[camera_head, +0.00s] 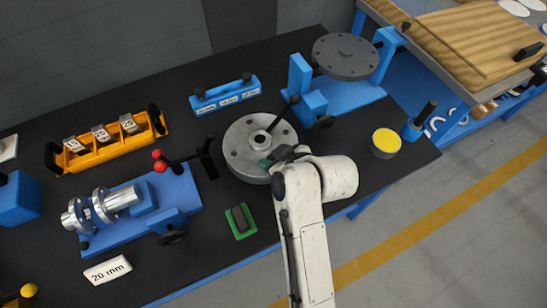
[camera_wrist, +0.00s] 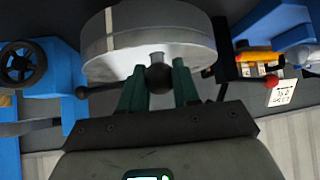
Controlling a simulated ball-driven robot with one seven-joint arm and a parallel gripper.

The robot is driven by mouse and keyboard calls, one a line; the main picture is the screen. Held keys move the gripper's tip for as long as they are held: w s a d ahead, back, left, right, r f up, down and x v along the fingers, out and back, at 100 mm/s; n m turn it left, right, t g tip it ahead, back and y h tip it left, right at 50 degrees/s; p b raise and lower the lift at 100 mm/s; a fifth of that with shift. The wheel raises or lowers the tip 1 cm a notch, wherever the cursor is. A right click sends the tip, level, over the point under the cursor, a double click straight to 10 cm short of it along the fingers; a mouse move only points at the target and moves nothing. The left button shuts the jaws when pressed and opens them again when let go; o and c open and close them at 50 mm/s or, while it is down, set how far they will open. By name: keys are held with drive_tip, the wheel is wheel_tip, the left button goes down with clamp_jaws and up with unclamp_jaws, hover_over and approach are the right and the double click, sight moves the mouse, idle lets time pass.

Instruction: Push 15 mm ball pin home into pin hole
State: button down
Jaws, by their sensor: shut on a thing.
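The flanged shell (camera_head: 256,140), a grey metal disc with bolt holes and a central hub, is on the dark bench. It also fills the upper middle of the wrist view (camera_wrist: 115,38). My gripper (camera_head: 271,163) is at its near right edge; its dark green fingers (camera_wrist: 160,84) are close together around the ball pin. The pin's dark ball (camera_wrist: 158,78) sits between the fingertips. Its short grey shank (camera_wrist: 159,58) points at the shell's rim. The pin hole is hidden, and I cannot tell how deep the shank is. The head view does not show the pin clearly.
A black-knobbed lever (camera_head: 287,110) stands over the shell. Behind is a blue stand with a grey disc (camera_head: 347,56). A blue fixture with a shiny shaft (camera_head: 120,199), an orange rack (camera_head: 110,140), a green block (camera_head: 240,220) and a yellow-topped tin (camera_head: 385,142) stand around.

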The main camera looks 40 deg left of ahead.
drive_tip(key=shift+r+p, duration=2.05)
drive_tip(key=shift+r, duration=0.35)
drive_tip(key=shift+n+p, duration=0.3)
idle(0.5)
drive_tip(key=shift+f+b, duration=1.7)
drive_tip(key=shift+f, duration=0.8)
drive_tip(key=c, duration=0.8)
unclamp_jaws()
drive_tip(key=shift+o, duration=0.2)
drive_tip(key=w+b+v, duration=0.1)
drive_tip(key=v, duration=0.9)
drive_tip(key=shift+s+d+r, duration=0.3)
drive_tip(key=shift+s, duration=0.15)
